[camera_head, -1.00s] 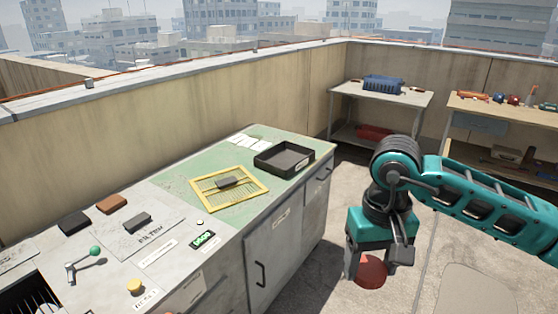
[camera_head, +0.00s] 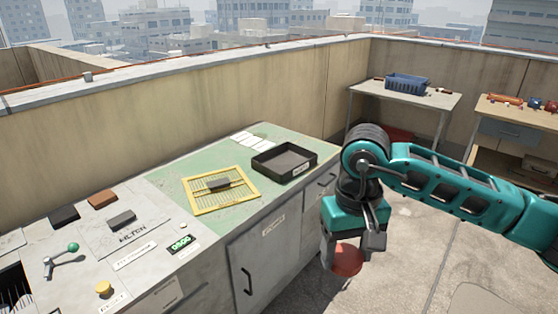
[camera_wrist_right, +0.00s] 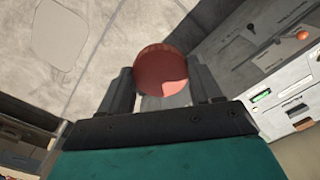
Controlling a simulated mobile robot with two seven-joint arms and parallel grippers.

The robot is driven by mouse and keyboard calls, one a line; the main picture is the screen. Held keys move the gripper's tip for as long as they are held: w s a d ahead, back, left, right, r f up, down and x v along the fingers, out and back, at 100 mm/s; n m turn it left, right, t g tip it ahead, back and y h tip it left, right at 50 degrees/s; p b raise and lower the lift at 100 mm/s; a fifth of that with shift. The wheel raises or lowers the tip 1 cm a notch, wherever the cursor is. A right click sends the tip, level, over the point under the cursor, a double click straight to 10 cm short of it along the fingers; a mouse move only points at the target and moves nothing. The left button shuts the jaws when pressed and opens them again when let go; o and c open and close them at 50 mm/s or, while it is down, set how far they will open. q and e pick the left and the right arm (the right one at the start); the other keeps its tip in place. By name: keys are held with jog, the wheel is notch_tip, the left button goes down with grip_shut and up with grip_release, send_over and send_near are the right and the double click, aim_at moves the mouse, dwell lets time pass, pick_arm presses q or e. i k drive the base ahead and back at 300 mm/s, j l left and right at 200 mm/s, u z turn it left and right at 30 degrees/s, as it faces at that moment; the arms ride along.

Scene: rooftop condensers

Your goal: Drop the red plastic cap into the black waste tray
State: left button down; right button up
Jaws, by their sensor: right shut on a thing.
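The red plastic cap (camera_head: 346,260) is round and held in my right gripper (camera_head: 345,256), whose jaws are shut on it. In the right wrist view the cap (camera_wrist_right: 162,71) sits between the two dark fingers of the right gripper (camera_wrist_right: 165,88). The gripper points down in front of the cabinet's right end, over the floor. The black waste tray (camera_head: 285,174) is a shallow square tray on the green part of the counter top, to the left of and beyond the gripper. It looks empty. My left gripper is not in view.
A yellow frame (camera_head: 221,207) with a dark block (camera_head: 219,184) lies left of the tray. A green-knobbed lever (camera_head: 62,257) and yellow button (camera_head: 103,288) are at the counter's left. A side table (camera_head: 428,97) holds a blue crate (camera_head: 407,84).

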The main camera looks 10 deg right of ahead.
aim_at(288, 166)
jog(key=i+l+u, duration=0.35)
jog(key=l, duration=0.35)
jog(key=i+l+u, duration=0.1)
jog(key=l+u, duration=0.2)
jog(key=l, duration=0.4)
jog(key=i+l+u, duration=0.15)
jog(key=l+u, duration=0.2)
jog(key=l, duration=0.45)
jog(key=l+u, duration=0.35)
jog(key=l, duration=0.4)
jog(key=l+u, duration=0.35)
jog(key=l, duration=0.4)
jog(key=i+l+u, duration=0.2)
jog(key=l, duration=0.15)
jog(key=i+l+u, duration=0.2)
jog(key=l, duration=0.2)
jog(key=i+l+u, duration=0.25)
jog(key=l, duration=0.1)
